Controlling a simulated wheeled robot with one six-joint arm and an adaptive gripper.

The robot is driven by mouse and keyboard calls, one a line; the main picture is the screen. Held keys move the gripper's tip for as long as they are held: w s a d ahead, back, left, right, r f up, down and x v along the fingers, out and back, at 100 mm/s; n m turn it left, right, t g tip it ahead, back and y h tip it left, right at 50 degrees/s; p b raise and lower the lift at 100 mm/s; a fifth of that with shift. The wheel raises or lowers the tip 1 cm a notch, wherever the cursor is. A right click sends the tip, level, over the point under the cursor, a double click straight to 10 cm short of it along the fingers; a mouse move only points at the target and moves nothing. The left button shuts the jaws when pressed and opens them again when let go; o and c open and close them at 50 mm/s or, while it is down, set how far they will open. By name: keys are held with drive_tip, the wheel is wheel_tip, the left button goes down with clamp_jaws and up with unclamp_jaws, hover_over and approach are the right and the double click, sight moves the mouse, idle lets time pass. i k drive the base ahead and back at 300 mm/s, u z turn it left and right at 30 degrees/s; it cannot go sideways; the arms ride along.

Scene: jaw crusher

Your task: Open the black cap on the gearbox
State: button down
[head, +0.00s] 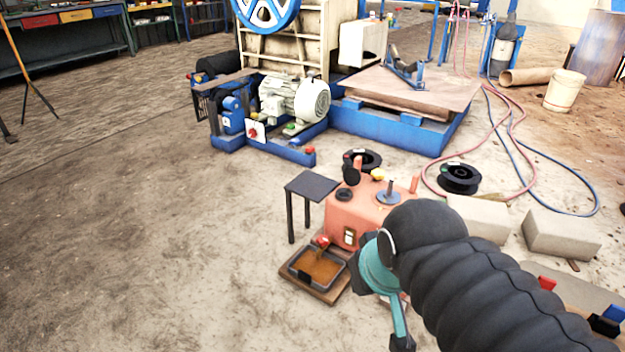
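The gearbox (373,222) is a salmon-coloured box standing on the floor near the middle. A round black cap (344,194) sits on the left part of its top. A yellow cap (378,174), a grey-blue disc with an upright post (388,197), a black knob-like part (351,171) and an orange-red post (414,184) are also on or by the top. My arm, in a black ribbed sleeve, reaches in from the lower right and covers the gearbox's right side. My gripper (363,274) is low in front of the gearbox, apart from the black cap; its fingers are mostly hidden.
A small dark stand (312,186) is left of the gearbox. A tray of brown liquid (297,262) lies in front. Black spools (460,178), concrete blocks (562,234) and hoses lie behind and right. The crusher's blue base (400,133) is farther back. The left floor is clear.

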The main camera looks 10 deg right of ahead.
sight(352, 176)
drive_tip(key=u, duration=0.75)
drive_tip(key=k, duration=1)
drive_tip(key=u, duration=0.7)
drive_tip(key=i, duration=1.45)
drive_tip(key=z, duration=0.2)
drive_tip(key=i, duration=1.85)
drive_tip(key=z, duration=0.65)
drive_tip(key=i, duration=1.45)
drive_tip(key=z, duration=1.95)
drive_tip(key=i, duration=1.15)
drive_tip(key=z, duration=1)
